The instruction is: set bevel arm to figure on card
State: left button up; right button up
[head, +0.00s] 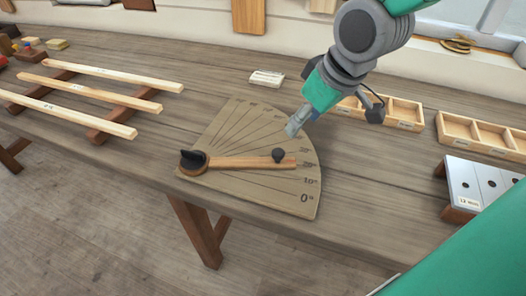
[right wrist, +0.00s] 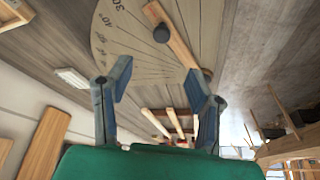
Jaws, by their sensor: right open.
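The bevel board (head: 245,130) is a flat wooden quarter circle with fanned lines and degree figures. Its wooden bevel arm (head: 235,162) runs from a dark pivot (head: 193,160) to near the second figure above 0°, apparently 20°. A dark round knob (head: 278,155) stands near the arm's outer end; it also shows in the right wrist view (right wrist: 161,33). A small white card (head: 267,78) lies behind the board; its writing is too small to read. My right gripper (head: 293,129) is open and empty by the board's curved edge, apart from the knob. My left gripper is out of view.
Wooden strips (head: 88,92) lie across supports at the left. Compartment trays (head: 480,137) stand at the right behind a metal-topped block (head: 477,185). Bare bench (head: 370,190) lies right of the board, and the bench's front edge runs close below it.

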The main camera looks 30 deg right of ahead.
jog(key=b, duration=0.1)
send_near(279, 152)
notch_tip(279, 152, down, 3)
jog(key=x, duration=0.3)
jog(key=w+x, duration=0.1)
jog(key=x, duration=0.2)
jog(key=shift+d+b, duration=0.15)
jog(key=shift+b, duration=0.15)
jog(key=shift+w+a+f, duration=0.15)
jog(key=shift+a+f, duration=0.05)
jog(key=shift+a, duration=0.35)
jog(key=shift+r, duration=0.1)
jog(key=c, duration=1.1)
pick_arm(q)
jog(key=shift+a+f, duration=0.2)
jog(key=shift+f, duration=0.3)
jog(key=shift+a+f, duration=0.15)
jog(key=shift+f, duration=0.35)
pick_arm(e)
jog(key=shift+d, duration=0.2)
